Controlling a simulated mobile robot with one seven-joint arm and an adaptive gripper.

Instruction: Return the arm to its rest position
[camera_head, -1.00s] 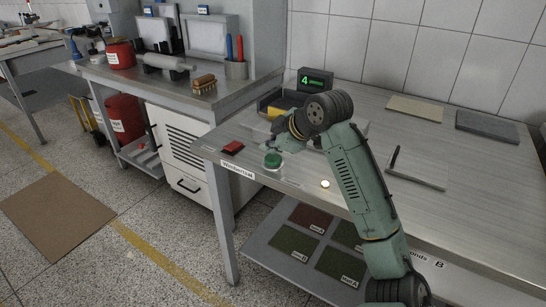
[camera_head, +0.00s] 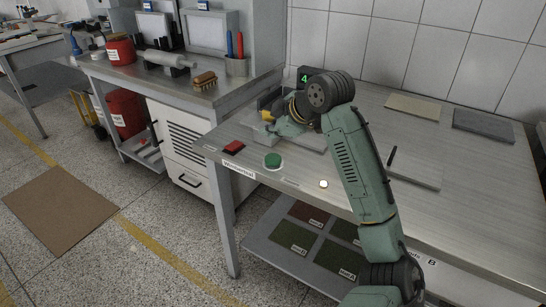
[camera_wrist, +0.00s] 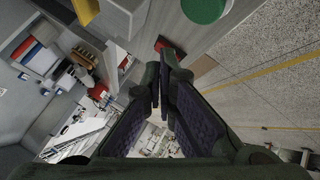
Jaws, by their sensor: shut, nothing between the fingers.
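My green-grey arm rises over the right workbench and bends at a dark elbow joint. In the head view my gripper (camera_head: 284,128) is above the bench, behind the round green button (camera_head: 273,161) and apart from it. In the wrist view my gripper's dark padded fingers (camera_wrist: 166,82) come together at the tips, shut with nothing between them. The green button (camera_wrist: 204,8) shows at the top edge there. The red block (camera_head: 234,147) lies near the bench's left end. The arm partly hides a yellow-and-dark bin (camera_head: 268,102).
A display with a green 4 (camera_head: 306,79) stands at the back, partly hidden by my arm. A flat plate with a dark upright piece (camera_head: 413,177), a tan pad (camera_head: 412,107) and a grey pad (camera_head: 483,125) lie to the right. A small lit disc (camera_head: 324,184) is near the front edge.

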